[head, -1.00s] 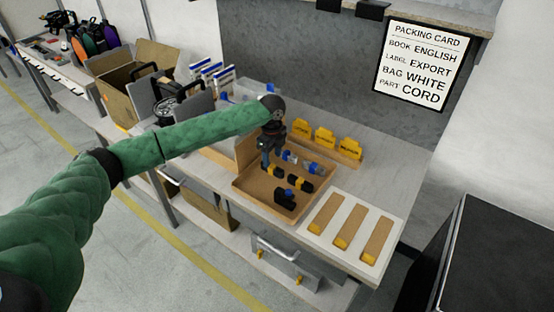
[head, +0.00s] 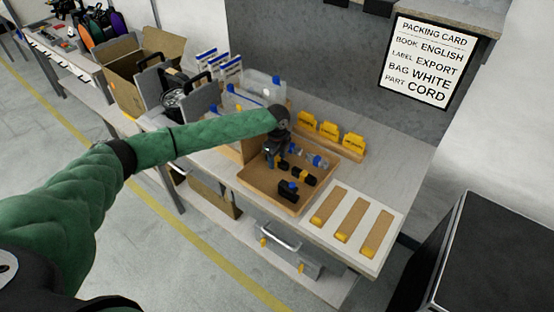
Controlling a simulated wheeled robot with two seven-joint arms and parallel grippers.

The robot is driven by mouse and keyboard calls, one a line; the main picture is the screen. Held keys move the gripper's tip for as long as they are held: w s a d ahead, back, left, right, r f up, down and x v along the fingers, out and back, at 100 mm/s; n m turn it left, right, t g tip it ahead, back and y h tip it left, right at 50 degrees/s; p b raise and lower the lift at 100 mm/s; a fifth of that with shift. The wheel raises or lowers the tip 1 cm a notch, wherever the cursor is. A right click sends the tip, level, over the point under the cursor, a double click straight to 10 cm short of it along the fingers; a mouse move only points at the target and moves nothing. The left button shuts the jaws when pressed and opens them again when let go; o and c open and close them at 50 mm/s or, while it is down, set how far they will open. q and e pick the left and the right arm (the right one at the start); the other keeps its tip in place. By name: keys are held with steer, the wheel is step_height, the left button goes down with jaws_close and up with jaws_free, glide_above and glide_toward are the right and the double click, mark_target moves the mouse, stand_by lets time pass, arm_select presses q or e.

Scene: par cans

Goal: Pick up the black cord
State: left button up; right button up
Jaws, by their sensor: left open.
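A shallow brown tray (head: 259,192) on the bench holds several small parts. Dark parts lie in its near half: a black piece with a blue bit (head: 288,191) near the front edge, and a black-and-yellow piece (head: 303,180) behind it. Clear parts with blue ends (head: 318,160) lie toward the back right. I cannot tell for sure which black part is the cord. My left gripper (head: 276,162) is open and points down over the tray's back left part, close above the parts. It hides some of what lies beneath it.
Yellow blocks (head: 329,131) stand in a row behind the tray. A white board (head: 382,232) with brown, yellow-ended strips lies to the right. An open cardboard box (head: 130,80) stands further left. A packing card (head: 425,60) hangs on the grey panel and reads "PART CORD".

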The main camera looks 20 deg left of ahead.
arm_select(q)
steer(key=shift+f, duration=0.45)
steer(key=c, duration=1.1)
steer(key=shift+c, duration=0.2)
steer(key=shift+r, duration=0.2)
